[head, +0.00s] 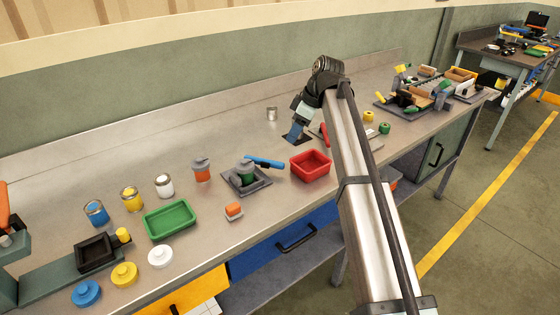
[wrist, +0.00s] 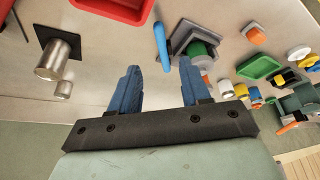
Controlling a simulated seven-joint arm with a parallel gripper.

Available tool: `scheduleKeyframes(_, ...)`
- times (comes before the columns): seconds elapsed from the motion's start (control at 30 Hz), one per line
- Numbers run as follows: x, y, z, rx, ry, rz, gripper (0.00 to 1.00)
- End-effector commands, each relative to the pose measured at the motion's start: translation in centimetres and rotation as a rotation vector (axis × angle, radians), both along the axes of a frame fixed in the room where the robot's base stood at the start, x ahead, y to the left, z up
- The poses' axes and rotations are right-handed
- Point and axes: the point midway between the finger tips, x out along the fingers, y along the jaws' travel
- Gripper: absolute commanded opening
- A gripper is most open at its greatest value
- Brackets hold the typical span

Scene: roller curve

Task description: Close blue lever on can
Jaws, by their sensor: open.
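The green can (head: 246,178) stands in a grey square holder (head: 236,186) on the bench, with a grey part on top of it. The blue lever (head: 265,162) sticks out from the can's top toward the right in the head view. In the wrist view the lever (wrist: 161,45) shows just beyond the gap between my fingers, with the green can (wrist: 203,52) to its right, partly behind my right finger. My gripper (wrist: 160,68) has blue fingers spread apart with nothing between them. In the head view my gripper (head: 293,134) is to the right of and behind the lever, apart from it.
A red tray (head: 311,168) stands right of the can and a green tray (head: 170,220) left of it. A metal cylinder (wrist: 58,58) stands on a dark square near my gripper. An orange-topped block (head: 234,211) sits in front. The bench behind the can is clear.

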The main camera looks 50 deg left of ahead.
Motion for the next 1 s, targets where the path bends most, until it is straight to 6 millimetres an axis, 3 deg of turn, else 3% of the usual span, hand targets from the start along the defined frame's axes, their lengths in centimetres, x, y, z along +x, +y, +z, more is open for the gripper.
scheduleKeyframes(0.6, -2.1, 3.0, -9.2, -0.003, 0.001, -0.002, 0.47)
scheduleKeyframes(0.8, -2.7, 3.7, -11.4, -0.002, 0.001, -0.002, 0.47)
scheduleKeyframes(1.0, -2.8, 4.1, -12.3, -0.001, 0.000, -0.003, 0.47)
